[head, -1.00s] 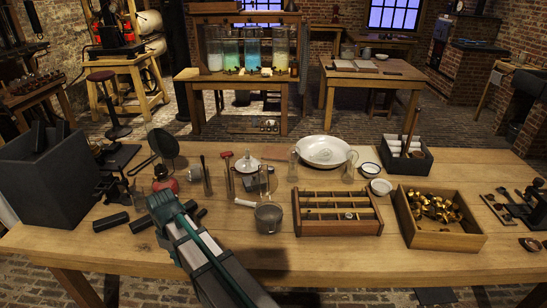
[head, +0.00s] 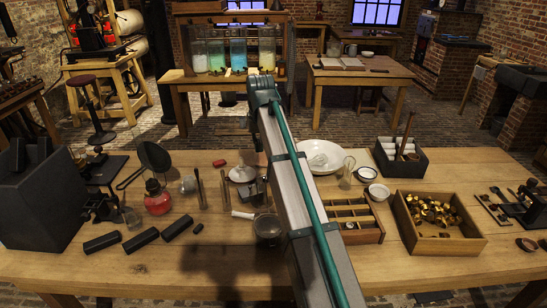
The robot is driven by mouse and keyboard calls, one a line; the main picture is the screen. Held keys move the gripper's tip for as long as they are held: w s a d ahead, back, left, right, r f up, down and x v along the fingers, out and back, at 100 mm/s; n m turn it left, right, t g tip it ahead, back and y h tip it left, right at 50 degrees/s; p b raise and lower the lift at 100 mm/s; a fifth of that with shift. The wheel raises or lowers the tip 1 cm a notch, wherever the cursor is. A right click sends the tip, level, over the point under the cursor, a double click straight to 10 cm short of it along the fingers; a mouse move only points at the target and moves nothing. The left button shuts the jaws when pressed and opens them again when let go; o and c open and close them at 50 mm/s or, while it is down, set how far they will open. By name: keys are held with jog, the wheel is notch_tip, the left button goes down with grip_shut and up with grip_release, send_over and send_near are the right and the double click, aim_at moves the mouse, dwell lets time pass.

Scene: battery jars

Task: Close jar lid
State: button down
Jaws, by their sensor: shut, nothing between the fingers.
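Several glass battery jars stand in a row on the back table: a whitish jar (head: 198,56), a green jar (head: 216,55), a blue jar (head: 238,54) and a pale yellowish jar (head: 267,55). Whether they have lids is too small to tell. On the front table, a clear glass jar (head: 347,173) stands right of my arm, and a white round lid-like piece (head: 242,174) lies left of it. Which jar the lid belongs to cannot be told. My arm crosses the middle of the view; its fingers cannot be made out, and it hides part of the table.
A divided wooden tray (head: 368,230) and a box of brass parts (head: 408,222) lie to the right. The front table's near edge is mostly clear.

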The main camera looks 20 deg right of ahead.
aim_at(262, 192)
notch_tip(262, 192, down, 9)
jog(key=s+p, duration=0.2)
jog(key=p, duration=0.1)
dwell(0.4)
jog(key=shift+a, duration=0.1)
